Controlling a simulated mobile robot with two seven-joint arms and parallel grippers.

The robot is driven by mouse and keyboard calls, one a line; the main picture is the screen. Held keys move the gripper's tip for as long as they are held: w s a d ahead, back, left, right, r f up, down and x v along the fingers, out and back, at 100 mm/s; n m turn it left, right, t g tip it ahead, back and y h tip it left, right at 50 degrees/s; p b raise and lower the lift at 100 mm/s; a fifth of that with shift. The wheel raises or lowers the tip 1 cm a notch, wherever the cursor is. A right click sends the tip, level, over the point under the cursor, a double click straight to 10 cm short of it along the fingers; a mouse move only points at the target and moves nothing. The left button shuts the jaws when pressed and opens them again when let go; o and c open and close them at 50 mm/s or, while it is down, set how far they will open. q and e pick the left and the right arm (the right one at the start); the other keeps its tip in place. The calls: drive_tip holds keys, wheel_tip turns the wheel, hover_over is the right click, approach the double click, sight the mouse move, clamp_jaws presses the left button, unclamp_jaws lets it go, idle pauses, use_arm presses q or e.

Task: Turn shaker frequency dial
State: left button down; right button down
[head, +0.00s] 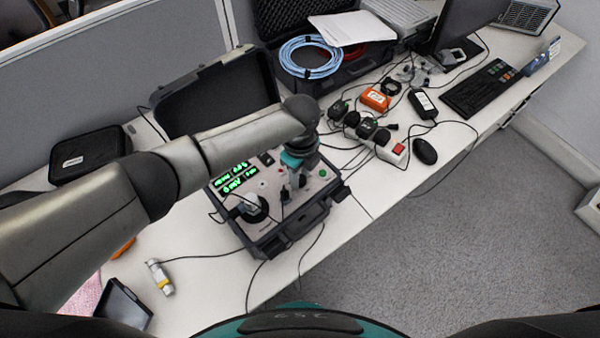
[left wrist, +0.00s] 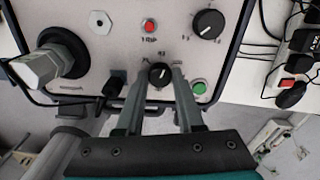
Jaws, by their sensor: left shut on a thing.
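The shaker case (head: 262,228) stands open on the table in the head view, with a green lit display (head: 234,180) on its panel. My left gripper (head: 300,182) is over the right part of that panel, pointing down. In the left wrist view my left gripper (left wrist: 160,84) is shut on a small black dial (left wrist: 160,73) with a white pointer line. A larger black dial (left wrist: 208,23) sits above right of it. A red button (left wrist: 149,26) and a green button (left wrist: 199,87) are near. My right gripper is not in view.
A shaker with a metal hex top (left wrist: 40,68) stands at the panel's left. Chargers and a power strip (head: 392,152), a mouse (head: 425,151) and a keyboard (head: 482,88) lie to the right.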

sight(301, 179)
use_arm(q)
drive_tip(key=m, duration=0.6)
drive_tip(key=shift+b, duration=0.3)
drive_tip(key=shift+m, duration=0.4)
drive_tip(key=c, duration=0.5)
unclamp_jaws()
wheel_tip(301, 179, up, 15)
drive_tip(key=shift+r+p, duration=0.15)
drive_tip(key=shift+p, duration=0.35)
